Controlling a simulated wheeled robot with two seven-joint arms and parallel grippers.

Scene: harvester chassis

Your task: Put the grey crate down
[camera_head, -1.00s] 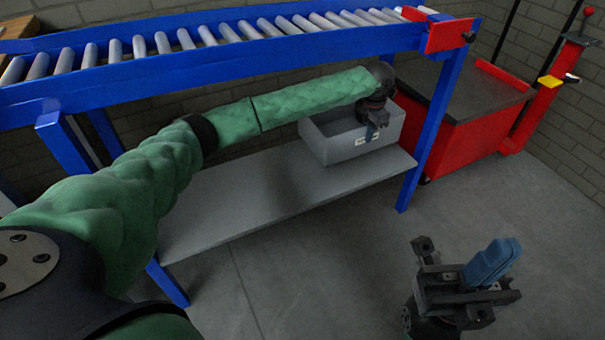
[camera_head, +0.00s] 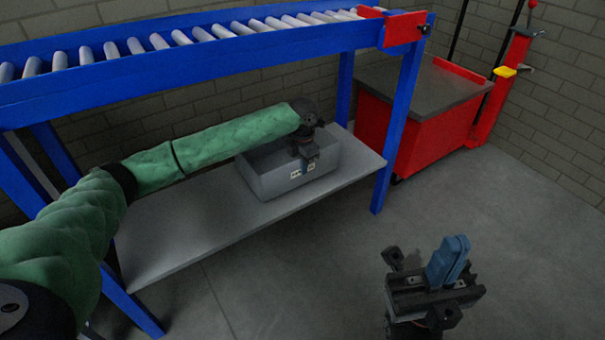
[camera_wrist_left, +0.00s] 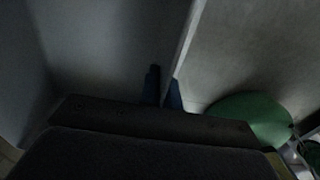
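The grey crate (camera_head: 268,181) is upright and level over the grey lower shelf (camera_head: 200,232) of the blue conveyor frame. Its base looks on or very close to the shelf; a small gap cannot be ruled out. My left gripper (camera_head: 304,166) is shut on the crate's front wall, beside the white label. In the left wrist view the blue fingers (camera_wrist_left: 162,92) lie on either side of the thin crate wall (camera_wrist_left: 187,42). My right gripper (camera_head: 448,260) is empty over the floor at the lower right, its blue fingers together.
The roller conveyor (camera_head: 200,50) runs above the shelf and my left arm reaches in beneath it. A blue leg (camera_head: 396,130) stands right of the crate. A red cart (camera_head: 425,120) with a dark top stands beyond. Shelf left of the crate is bare.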

